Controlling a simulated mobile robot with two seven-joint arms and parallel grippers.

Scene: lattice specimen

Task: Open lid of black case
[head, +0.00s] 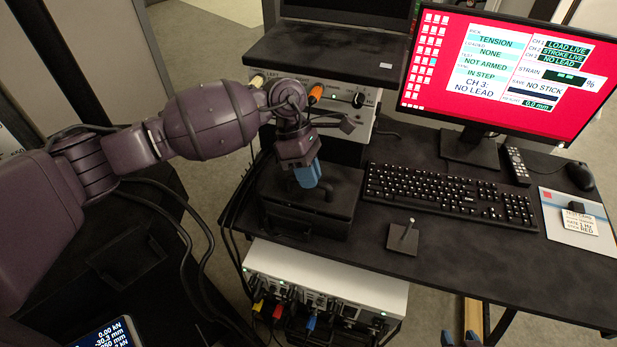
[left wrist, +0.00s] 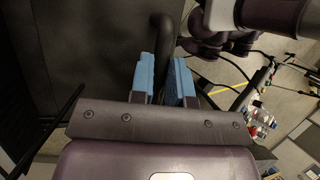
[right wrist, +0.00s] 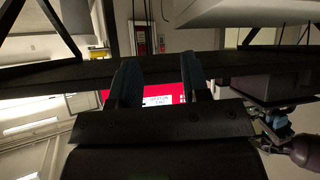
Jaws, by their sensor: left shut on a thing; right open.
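The black case (head: 335,215) sits at the left end of the dark desk, and its lid looks closed. My left gripper (head: 307,175) is above the case top, with its blue fingers pointing down. In the left wrist view its fingers (left wrist: 165,82) are shut on a dark upright handle (left wrist: 163,38) between them. The gripper hides part of the lid. My right gripper (right wrist: 160,80) is open and empty in its wrist view.
The keyboard (head: 450,195) and a small stand with a peg (head: 403,238) are right of the case. A monitor (head: 500,75) stands behind. An instrument box (head: 345,95) is behind the case. A white unit with cables (head: 330,285) is below the desk edge.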

